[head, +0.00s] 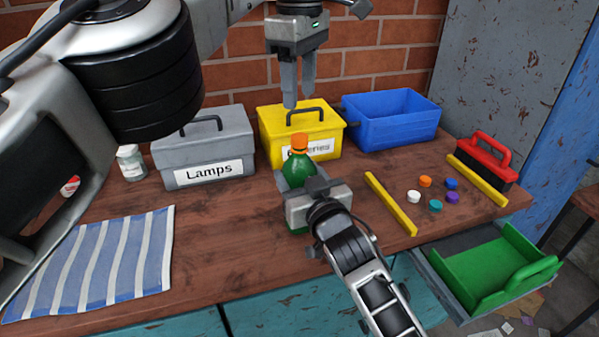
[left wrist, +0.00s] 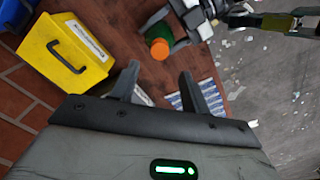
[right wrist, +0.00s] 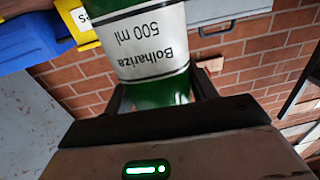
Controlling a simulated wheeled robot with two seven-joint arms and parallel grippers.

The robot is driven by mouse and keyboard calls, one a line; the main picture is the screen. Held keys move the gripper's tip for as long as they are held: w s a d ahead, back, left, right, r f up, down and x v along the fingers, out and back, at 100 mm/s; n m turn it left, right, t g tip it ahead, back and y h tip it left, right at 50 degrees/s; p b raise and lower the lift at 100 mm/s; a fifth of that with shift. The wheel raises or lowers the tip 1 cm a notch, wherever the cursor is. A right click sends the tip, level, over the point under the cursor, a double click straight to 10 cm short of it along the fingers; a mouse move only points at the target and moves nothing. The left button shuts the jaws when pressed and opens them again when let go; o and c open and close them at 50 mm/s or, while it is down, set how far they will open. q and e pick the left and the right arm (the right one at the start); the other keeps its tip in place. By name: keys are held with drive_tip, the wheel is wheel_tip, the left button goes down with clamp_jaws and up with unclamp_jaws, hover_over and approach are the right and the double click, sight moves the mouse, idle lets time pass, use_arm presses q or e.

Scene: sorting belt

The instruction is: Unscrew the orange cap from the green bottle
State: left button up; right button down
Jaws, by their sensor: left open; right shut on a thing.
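The green bottle (head: 296,174) stands upright on the table in front of the yellow box, with the orange cap (head: 299,142) on its top. My right gripper (head: 308,196) is shut around the bottle's body; in the right wrist view the bottle (right wrist: 155,50) shows its white label between the fingers. My left gripper (head: 290,98) is open and empty, above and behind the cap, over the yellow box. In the left wrist view the orange cap (left wrist: 159,49) lies beyond the open fingers (left wrist: 158,80), apart from them.
A grey "Lamps" box (head: 215,175), yellow box (head: 270,130) and blue bin (head: 390,128) line the back. Yellow bars (head: 390,204), several loose caps (head: 425,181) and a red-handled brush (head: 485,150) lie right. A striped cloth (head: 100,262) and jar (head: 131,165) are left.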

sight(300, 136)
use_arm(q)
drive_tip(key=m, duration=0.8)
drive_tip(key=shift+m, duration=0.4)
drive_tip(key=shift+f, duration=4)
clamp_jaws()
